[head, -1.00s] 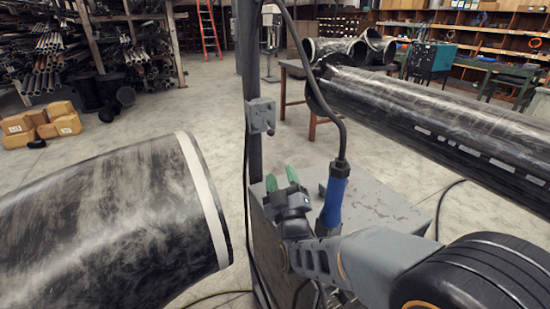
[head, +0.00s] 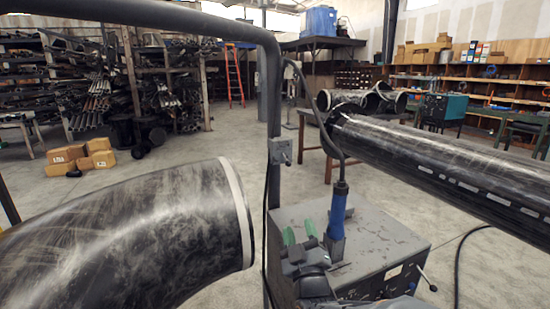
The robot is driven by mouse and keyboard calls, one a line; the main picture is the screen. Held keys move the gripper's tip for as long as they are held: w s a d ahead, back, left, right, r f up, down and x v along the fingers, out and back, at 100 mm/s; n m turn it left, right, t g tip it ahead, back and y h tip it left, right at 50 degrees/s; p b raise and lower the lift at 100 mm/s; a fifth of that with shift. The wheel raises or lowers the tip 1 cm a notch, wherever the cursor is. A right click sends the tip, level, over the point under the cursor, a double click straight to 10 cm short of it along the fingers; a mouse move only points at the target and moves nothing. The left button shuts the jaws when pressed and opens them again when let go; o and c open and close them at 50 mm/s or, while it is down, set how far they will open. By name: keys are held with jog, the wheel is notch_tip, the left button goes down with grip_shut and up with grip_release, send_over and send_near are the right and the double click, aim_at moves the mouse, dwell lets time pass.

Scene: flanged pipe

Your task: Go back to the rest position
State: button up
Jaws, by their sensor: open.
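My gripper (head: 300,233) has two green fingertips, which stand apart with nothing seen between them. It is low in the middle of the head view, in front of the grey metal box (head: 385,235). A blue-handled tool (head: 336,215) with a black cable stands upright at the box, just right of my gripper and apart from the fingertips. Most of my arm is below the picture's edge.
A large black pipe bend (head: 120,240) with a pale rim fills the lower left. A long black pipe (head: 440,170) runs across the right. A dark upright post (head: 273,180) stands just left of my gripper. Cardboard boxes (head: 80,157) lie on open floor at the back left.

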jog(key=s+d+f+m+g+h+p, duration=0.1)
jog(key=s+d+m+g+p, duration=0.3)
jog(key=s+g, duration=0.3)
jog(key=s+d+f+m+g+h+p, duration=0.1)
jog(key=s+d+m+g+p, duration=0.3)
jog(key=s+g, duration=0.4)
jog(key=d+f+g+p, duration=0.1)
jog(key=d+g, duration=0.1)
jog(key=g, duration=0.1)
jog(key=shift+s+d+m+g+h, duration=0.2)
jog(key=shift+d+m+g+h, duration=0.1)
jog(key=shift+g+h, duration=0.1)
jog(key=shift+f, duration=0.1)
